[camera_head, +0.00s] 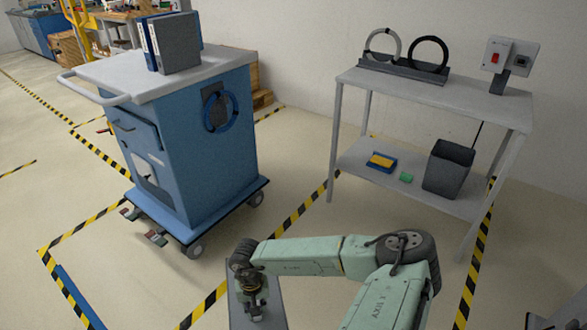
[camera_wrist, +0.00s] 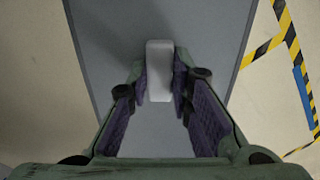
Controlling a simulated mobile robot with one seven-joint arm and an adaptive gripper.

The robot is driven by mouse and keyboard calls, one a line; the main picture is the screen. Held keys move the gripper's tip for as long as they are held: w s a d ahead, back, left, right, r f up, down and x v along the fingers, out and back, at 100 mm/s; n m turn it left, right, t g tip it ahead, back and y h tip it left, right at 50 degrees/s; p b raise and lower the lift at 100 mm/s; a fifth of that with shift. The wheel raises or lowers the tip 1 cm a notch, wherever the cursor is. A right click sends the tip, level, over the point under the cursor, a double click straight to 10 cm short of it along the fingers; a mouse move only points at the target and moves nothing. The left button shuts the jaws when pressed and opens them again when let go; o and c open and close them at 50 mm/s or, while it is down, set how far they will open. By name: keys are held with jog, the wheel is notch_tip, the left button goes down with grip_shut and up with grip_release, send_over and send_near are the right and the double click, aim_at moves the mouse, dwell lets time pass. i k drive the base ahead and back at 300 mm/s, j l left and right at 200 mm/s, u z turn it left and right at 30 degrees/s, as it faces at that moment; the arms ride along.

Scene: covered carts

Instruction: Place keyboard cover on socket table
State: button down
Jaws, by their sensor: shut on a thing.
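A flat grey panel, apparently the keyboard cover (camera_wrist: 110,65), has a pale raised handle (camera_wrist: 158,70) in the wrist view. My gripper (camera_wrist: 161,88) has its fingers on both sides of this handle and is shut on it. In the head view the grey cover (camera_head: 272,297) hangs beneath my gripper (camera_head: 251,312) at the bottom middle, partly cut off by the frame edge. The socket table (camera_head: 455,98) is the grey table at the right. A box with a red switch (camera_head: 497,55) stands at its back right corner.
A rack with two rings (camera_head: 404,70) stands along the table's back; its front top is clear. Its lower shelf holds a blue tray (camera_head: 370,164), a green block (camera_head: 406,177) and a dark bin (camera_head: 447,168). A blue cart (camera_head: 190,140) with binders (camera_head: 175,43) on top stands left.

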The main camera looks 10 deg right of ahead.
aim_at(452, 98)
jog(key=i+z, duration=0.45)
jog(key=i+j+z, duration=0.15)
jog(key=i+z, duration=0.3)
jog(key=i+j+z, duration=0.15)
jog(key=i+z, duration=0.3)
jog(key=i+j+z, duration=0.3)
jog(key=i+z, duration=0.15)
